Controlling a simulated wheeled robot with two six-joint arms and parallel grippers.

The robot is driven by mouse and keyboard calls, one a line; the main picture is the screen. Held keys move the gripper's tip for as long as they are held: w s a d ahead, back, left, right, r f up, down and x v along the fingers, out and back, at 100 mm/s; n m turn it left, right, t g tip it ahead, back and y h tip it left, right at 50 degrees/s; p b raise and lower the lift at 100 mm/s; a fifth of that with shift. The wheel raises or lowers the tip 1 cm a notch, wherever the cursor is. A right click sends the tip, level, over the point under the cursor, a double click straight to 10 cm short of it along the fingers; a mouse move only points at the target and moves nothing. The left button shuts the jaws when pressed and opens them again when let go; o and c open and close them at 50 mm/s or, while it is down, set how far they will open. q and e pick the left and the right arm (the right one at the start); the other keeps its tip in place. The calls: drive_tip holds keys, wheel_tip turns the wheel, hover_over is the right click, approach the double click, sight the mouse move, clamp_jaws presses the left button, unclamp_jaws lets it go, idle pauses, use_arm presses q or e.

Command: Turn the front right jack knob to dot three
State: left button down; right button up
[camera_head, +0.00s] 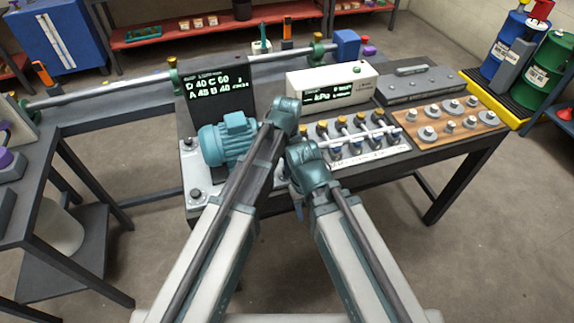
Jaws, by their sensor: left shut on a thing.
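A teal motor (225,140) sits on a pale base plate (212,187) with dark jack knobs at its corners. The back left knob (187,144) and front left knob (195,194) show. The front right jack knob and its dots are hidden behind my arms. My left gripper (279,165) is at the right side of the motor, mostly covered by my arm links. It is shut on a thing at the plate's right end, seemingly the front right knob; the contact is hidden. My right arm's wrist (308,165) is just right of it; its fingers do not show.
A dark display (220,88) with green text stands behind the motor. A white kPa meter (333,88) is right of it. A tray of yellow-topped parts (372,147) and a wooden board (450,125) with grey pieces lie to the right. My arms crowd the bench front.

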use_arm(q)
drive_tip(key=shift+m, duration=0.6)
drive_tip(key=c, duration=0.5)
unclamp_jaws()
drive_tip(key=shift+r, duration=0.1)
wheel_tip(320, 180, up, 14)
drive_tip(key=p, duration=1.4)
drive_tip(key=shift+f, duration=0.2)
